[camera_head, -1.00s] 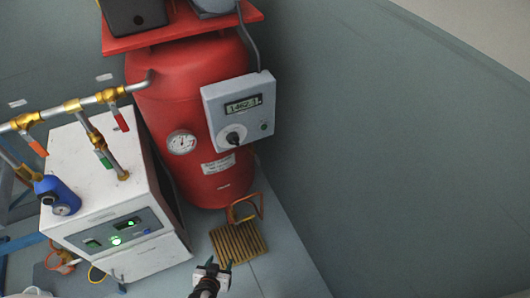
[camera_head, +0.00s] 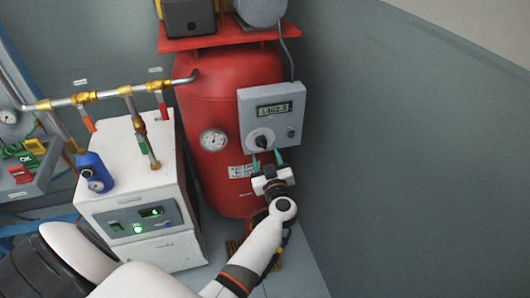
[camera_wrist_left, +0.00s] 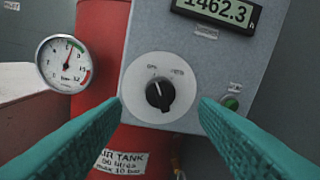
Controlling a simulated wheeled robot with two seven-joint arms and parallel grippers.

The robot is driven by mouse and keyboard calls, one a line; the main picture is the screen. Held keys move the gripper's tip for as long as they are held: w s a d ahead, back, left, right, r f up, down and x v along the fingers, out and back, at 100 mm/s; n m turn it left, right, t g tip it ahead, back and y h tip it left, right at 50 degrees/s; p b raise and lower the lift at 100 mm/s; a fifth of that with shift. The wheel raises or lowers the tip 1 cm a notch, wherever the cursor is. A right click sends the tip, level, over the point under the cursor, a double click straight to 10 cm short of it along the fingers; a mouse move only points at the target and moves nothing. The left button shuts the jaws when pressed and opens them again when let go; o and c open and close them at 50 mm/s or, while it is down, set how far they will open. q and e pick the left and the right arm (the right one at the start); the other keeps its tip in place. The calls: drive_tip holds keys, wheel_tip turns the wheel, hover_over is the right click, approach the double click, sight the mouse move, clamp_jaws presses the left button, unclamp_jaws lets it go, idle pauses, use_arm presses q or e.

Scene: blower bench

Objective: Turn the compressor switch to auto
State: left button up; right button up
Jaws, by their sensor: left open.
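The compressor switch is a black rotary knob (camera_wrist_left: 160,95) on a round pale plate (camera_wrist_left: 160,67), with small labels at its upper left and upper right. In the left wrist view the knob's pointer is turned toward the upper left. It sits on the grey control box (camera_head: 285,100) on the front of the red tank (camera_head: 225,95), below a digital display (camera_wrist_left: 216,10). My left gripper (camera_head: 266,155) is open and empty, just below and in front of the knob. In the left wrist view its teal fingers flank the knob from below, apart from it. My right gripper is not in view.
A pressure gauge (camera_wrist_left: 64,63) is left of the box, and a green button (camera_wrist_left: 231,102) is right of the knob. A white cabinet (camera_head: 130,180) with brass pipe fittings and a blue filter (camera_head: 95,172) stands left. The wall rises close on the right.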

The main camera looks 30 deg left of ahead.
sight(262, 146)
use_arm(q)
drive_tip(key=b+x, duration=0.2)
drive_tip(key=x, duration=0.3)
drive_tip(key=shift+w+a, duration=0.2)
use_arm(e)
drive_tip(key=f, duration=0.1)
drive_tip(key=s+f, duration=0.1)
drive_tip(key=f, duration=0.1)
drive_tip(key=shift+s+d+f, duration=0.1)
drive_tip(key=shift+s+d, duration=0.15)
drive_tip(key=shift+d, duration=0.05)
